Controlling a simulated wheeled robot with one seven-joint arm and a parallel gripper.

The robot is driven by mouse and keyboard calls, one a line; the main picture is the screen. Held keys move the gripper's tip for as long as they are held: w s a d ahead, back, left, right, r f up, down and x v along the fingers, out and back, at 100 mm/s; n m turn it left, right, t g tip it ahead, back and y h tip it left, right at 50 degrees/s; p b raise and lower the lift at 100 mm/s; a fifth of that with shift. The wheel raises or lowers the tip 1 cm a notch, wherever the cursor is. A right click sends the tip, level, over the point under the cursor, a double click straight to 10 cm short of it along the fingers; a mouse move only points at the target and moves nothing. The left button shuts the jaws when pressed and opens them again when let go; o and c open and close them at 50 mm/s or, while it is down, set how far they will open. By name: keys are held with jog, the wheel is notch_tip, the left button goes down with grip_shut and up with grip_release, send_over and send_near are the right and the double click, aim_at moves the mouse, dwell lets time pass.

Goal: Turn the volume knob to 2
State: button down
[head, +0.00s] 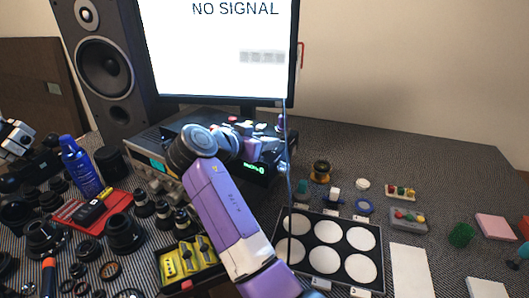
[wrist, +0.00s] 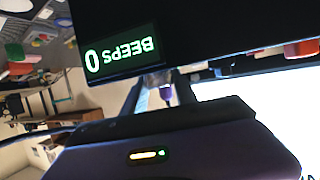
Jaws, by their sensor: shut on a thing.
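A dark box with a green lit display (head: 258,168) stands below the monitor in the head view. In the wrist view the display (wrist: 121,50) appears upside down and reads BEEPS 0. My gripper (wrist: 158,84) is at the edge of this dark box, beside the display, with its two fingers around a small part. A bit of purple and white shows between the fingers. The volume knob is mostly hidden by the fingers, and its pointer and any scale cannot be read. In the head view my arm hides the fingertips.
A monitor (head: 218,50) reading NO SIGNAL stands behind, with a speaker (head: 105,65) at its left. Lens parts, a blue bottle (head: 80,166) and a yellow tray (head: 190,263) crowd the left. A tray with white round wells (head: 284,249) lies at the front right.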

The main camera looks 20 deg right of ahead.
jog(key=shift+f+m+g+h+b, duration=0.15)
jog(key=shift+m+g+h+b, duration=0.15)
jog(key=shift+m+g+b, duration=0.35)
jog(key=shift+m+g, duration=0.25)
jog(key=shift+g, duration=0.1)
jog(key=c, duration=1)
grip_release()
jog(key=shift+o, duration=0.2)
jog(key=shift+a, duration=0.1)
jog(key=v, duration=0.7)
jog(key=shift+s+a+b, duration=0.2)
jog(key=shift+a+b, duration=0.05)
jog(key=shift+b, duration=0.1)
